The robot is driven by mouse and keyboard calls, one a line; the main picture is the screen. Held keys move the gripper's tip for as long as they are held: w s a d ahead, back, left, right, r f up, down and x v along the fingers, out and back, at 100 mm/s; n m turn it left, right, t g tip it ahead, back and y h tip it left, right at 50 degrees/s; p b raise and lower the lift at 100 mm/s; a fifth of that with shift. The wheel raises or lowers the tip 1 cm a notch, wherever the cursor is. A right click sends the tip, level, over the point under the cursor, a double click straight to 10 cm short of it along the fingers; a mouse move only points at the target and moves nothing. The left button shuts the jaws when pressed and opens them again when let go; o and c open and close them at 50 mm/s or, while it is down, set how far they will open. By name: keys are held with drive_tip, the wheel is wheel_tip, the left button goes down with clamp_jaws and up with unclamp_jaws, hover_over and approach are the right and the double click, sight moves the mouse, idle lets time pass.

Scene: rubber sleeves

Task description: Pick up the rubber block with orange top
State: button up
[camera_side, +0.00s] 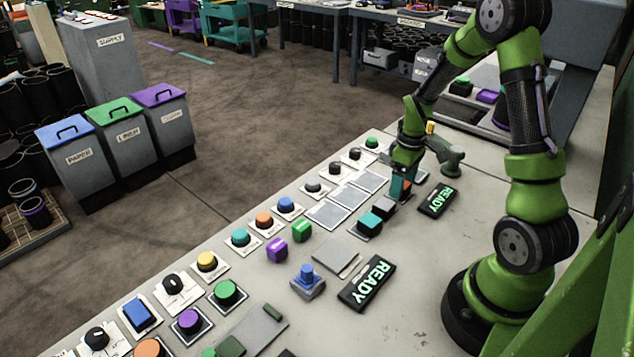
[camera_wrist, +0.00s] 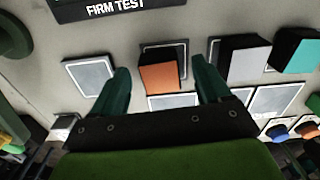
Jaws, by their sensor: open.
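The rubber block with the orange top (camera_wrist: 158,75) sits on a flat pad in the wrist view, with dark sides. My gripper (camera_wrist: 161,68) is open, with one green finger on each side of the block and a visible gap to both. In the side view my gripper (camera_side: 402,182) points down at the worktop, and a bit of the orange block (camera_side: 407,187) shows beside its fingers, mostly hidden. I cannot tell how far down the fingers reach along the block.
A grey-topped block (camera_wrist: 245,58) stands close to the right finger in the wrist view, with a teal-topped block (camera_wrist: 297,55) beyond it. Empty pads (camera_wrist: 90,77) lie around. A READY sign (camera_side: 437,199) and rows of buttons (camera_side: 286,205) share the worktop.

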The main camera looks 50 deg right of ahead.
drive_tip(key=c, duration=1.2)
drive_tip(key=shift+o, duration=0.2)
wheel_tip(320, 180, up, 10)
